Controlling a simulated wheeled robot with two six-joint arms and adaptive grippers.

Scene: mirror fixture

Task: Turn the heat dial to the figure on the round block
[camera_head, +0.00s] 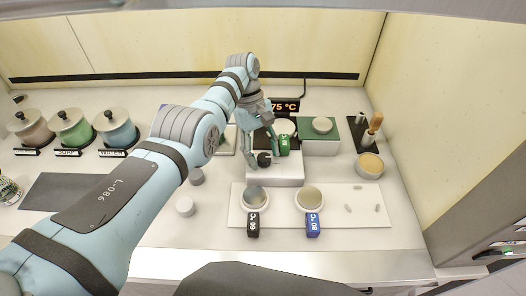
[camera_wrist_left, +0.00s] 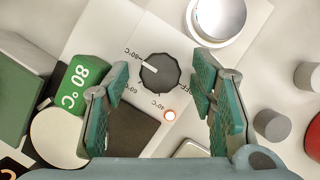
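The black heat dial (camera_wrist_left: 162,73) sits on a white heater (camera_head: 275,178), with a white mark pointing left and slightly up, near the 80 °C print. Prints for 60 °C, 40 °C and OFF surround it. My right gripper is out of view.
A display (camera_head: 285,106) reads 75 °C. Lidded jars (camera_head: 72,128) stand at the left.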

